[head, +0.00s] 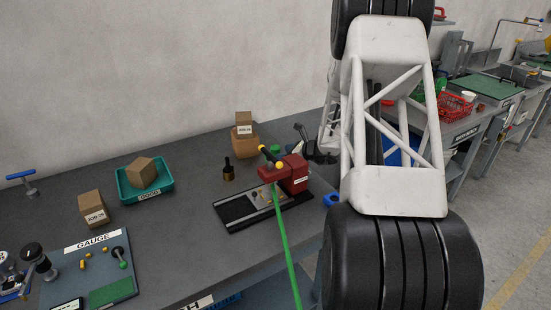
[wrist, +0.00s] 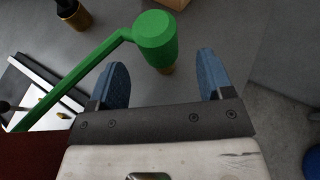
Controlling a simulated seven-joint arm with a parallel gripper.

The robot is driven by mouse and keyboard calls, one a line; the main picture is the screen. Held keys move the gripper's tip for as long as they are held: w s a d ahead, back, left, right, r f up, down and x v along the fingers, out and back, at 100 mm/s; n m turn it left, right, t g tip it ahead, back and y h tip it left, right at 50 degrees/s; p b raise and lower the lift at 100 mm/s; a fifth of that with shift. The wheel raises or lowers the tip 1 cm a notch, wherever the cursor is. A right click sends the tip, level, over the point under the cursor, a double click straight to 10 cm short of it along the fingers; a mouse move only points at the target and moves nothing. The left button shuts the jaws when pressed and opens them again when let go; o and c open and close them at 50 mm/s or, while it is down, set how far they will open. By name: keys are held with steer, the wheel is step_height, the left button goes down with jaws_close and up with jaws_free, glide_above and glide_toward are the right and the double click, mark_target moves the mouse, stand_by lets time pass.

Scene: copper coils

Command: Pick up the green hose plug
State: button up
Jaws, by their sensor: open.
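My gripper (wrist: 161,74) is open and empty. Its two blue fingers are spread, with the plug just beyond the gap, closer to the left finger. My gripper is mostly hidden there behind my arm.
The red block (head: 293,174) on a black-edged tray (head: 236,212) stands close by. A black-and-brass fitting (head: 228,172) and an orange container (head: 243,140) with a carton on top stand behind. A teal bin (head: 130,193) is further left. Bare grey bench lies between them.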

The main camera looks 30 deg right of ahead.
steer(key=shift+x, duration=2.6)
steer(key=shift+r, duration=0.1)
steer(key=c, duration=1.1)
